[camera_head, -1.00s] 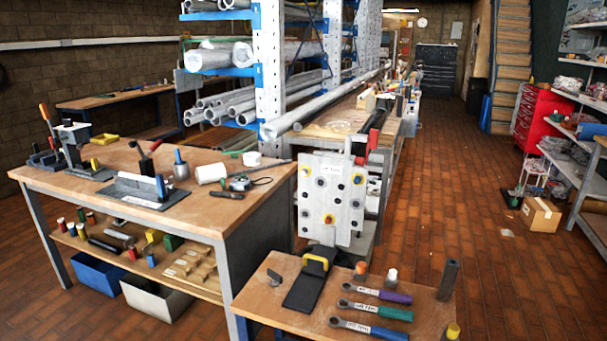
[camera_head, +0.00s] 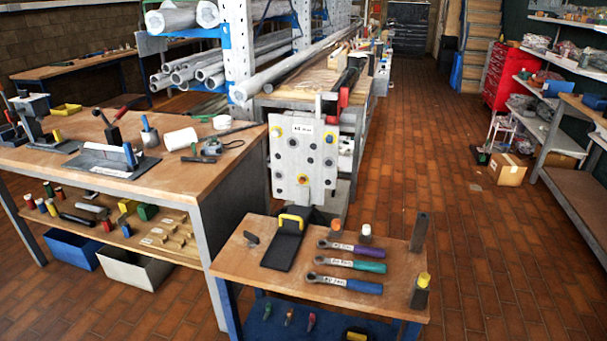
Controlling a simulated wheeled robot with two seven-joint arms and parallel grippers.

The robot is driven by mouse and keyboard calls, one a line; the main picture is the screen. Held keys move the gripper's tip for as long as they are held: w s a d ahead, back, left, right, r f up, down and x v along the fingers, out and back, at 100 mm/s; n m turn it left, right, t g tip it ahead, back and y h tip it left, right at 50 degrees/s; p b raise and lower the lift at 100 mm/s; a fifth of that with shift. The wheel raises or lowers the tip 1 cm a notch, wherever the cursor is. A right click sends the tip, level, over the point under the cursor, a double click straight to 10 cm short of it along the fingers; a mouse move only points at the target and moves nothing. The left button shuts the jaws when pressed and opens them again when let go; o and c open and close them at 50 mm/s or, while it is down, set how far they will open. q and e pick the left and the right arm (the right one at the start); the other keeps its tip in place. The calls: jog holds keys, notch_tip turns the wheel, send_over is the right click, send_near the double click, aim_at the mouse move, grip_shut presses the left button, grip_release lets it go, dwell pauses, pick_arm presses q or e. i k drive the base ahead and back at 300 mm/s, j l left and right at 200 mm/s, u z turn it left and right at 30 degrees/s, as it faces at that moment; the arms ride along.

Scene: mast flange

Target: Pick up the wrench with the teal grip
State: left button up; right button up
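Three wrenches lie side by side on the small wooden table (camera_head: 235,262) in the lower middle of the head view. The wrench with the teal grip (camera_head: 345,262) is the middle one. The wrench with the purple grip (camera_head: 350,247) lies behind it and the wrench with the blue grip (camera_head: 345,283) lies in front of it. All three have their ratchet heads to the left and grips to the right, with white labels on the shafts. Nothing covers the teal-grip wrench. Neither of my grippers shows.
On the small table, a black holder with a yellow handle (camera_head: 290,225) stands left of the wrenches, two dark posts (camera_head: 419,232) at the right edge. A grey panel (camera_head: 303,160) stands behind. A larger workbench (camera_head: 185,185) is at left. Brick floor (camera_head: 480,270) is open at right.

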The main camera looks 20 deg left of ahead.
aim_at(357, 264)
jog(key=i+j+z, duration=0.3)
jog(key=j+z, duration=0.25)
jog(key=j, duration=0.2)
jog(key=i+j+z, duration=0.15)
jog(key=j+z, duration=0.15)
jog(key=j, duration=0.15)
jog(key=j+z, duration=0.3)
jog(key=j, duration=0.15)
